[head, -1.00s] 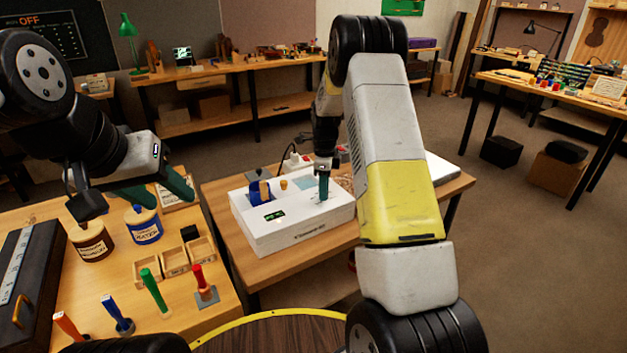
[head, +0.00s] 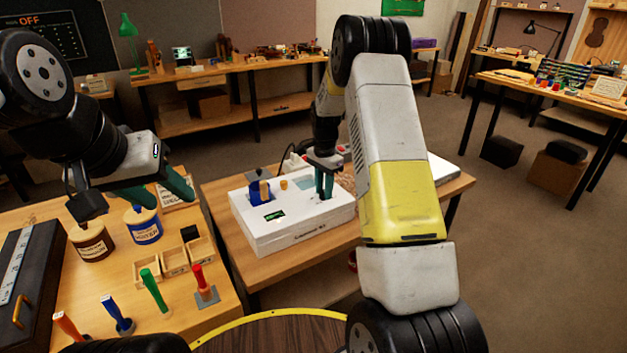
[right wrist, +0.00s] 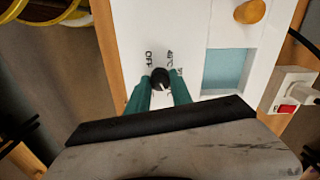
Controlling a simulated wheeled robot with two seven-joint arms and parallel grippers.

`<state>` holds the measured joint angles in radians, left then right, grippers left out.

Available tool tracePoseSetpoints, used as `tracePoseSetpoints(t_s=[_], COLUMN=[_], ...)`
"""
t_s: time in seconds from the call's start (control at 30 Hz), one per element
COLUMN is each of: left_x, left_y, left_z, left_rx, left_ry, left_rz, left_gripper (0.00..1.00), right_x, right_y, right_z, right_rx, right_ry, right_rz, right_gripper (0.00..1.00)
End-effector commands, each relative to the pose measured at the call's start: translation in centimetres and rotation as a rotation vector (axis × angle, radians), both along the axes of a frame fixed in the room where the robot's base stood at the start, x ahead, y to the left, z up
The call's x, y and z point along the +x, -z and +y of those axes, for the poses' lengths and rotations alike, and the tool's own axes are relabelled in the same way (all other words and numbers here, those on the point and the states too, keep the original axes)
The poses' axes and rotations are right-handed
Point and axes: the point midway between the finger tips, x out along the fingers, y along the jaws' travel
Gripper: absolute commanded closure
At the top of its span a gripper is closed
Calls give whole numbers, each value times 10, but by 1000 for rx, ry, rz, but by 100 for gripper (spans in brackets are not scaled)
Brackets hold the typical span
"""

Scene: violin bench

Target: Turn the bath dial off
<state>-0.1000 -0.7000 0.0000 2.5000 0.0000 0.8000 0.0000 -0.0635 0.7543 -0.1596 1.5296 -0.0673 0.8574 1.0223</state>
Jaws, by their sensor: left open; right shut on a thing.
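The white bath unit (head: 300,238) stands on the middle bench, with a small green-lit display (head: 274,216). The bath dial (right wrist: 160,78) is a small black knob with a white mark, on the unit's top in the right wrist view. OFF and other printed lettering stand beside it; the mark's setting is hard to read. My right gripper (head: 324,184) points down, its green fingers on both sides of the dial (right wrist: 161,88), shut on it. In the head view the fingers hide the dial. My left gripper (head: 160,193) is open and empty above the left bench.
A blue-sided item (head: 260,190) and a yellow knob (head: 284,184) are on the unit. A plug with a red switch (right wrist: 290,107) lies beside it. Two jars, small wooden trays (head: 175,262) and several upright coloured handles occupy the left bench.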

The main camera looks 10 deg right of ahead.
Motion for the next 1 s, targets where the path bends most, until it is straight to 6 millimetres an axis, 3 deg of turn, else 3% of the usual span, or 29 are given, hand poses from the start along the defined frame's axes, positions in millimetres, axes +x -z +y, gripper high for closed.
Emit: tracePoseSetpoints(t_s=[1.0], left_x=[0], left_y=[0], left_z=[0], left_rx=[0], left_ry=[0], left_rz=[0], left_gripper=[52], right_x=[2], right_y=[-2], right_z=[0], right_rx=[-1], right_ry=[-965], right_rz=[-4], right_gripper=[100])
